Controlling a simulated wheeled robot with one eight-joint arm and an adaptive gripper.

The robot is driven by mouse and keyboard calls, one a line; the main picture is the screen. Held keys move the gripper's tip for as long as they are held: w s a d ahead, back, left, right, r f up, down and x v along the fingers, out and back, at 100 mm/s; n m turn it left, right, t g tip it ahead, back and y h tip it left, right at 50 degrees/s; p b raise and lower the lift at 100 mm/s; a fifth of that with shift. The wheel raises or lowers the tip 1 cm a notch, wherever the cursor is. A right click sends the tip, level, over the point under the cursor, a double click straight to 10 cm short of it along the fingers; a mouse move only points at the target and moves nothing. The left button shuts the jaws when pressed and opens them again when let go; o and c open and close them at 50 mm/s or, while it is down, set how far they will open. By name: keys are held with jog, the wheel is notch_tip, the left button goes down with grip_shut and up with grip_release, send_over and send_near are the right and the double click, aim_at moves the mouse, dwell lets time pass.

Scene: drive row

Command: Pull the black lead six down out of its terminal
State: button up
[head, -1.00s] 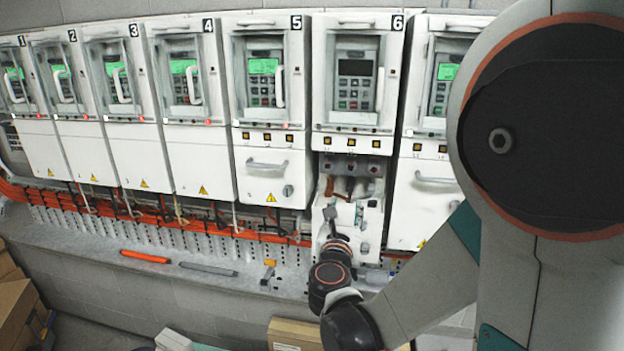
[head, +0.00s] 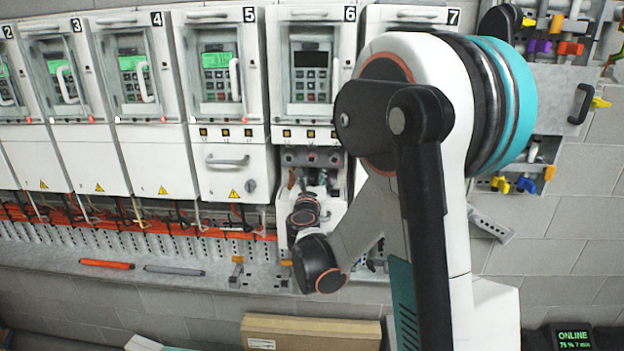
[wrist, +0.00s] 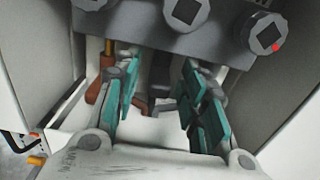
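Drive six (head: 312,75) has a dark display, and its lower compartment is uncovered. A brown lead (wrist: 94,92) is left of the left finger. In the head view my gripper is small and partly hidden by my wrist.
Orange cables (head: 150,225) run along the rail. An orange bar (head: 107,264) and a grey bar (head: 175,270) lie on the ledge.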

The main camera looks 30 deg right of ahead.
jog(key=shift+w, duration=0.1)
grip_shut()
jog(key=shift+f+b, duration=1.3)
jog(key=shift+r, duration=0.1)
grip_release()
jog(key=v, duration=1.2)
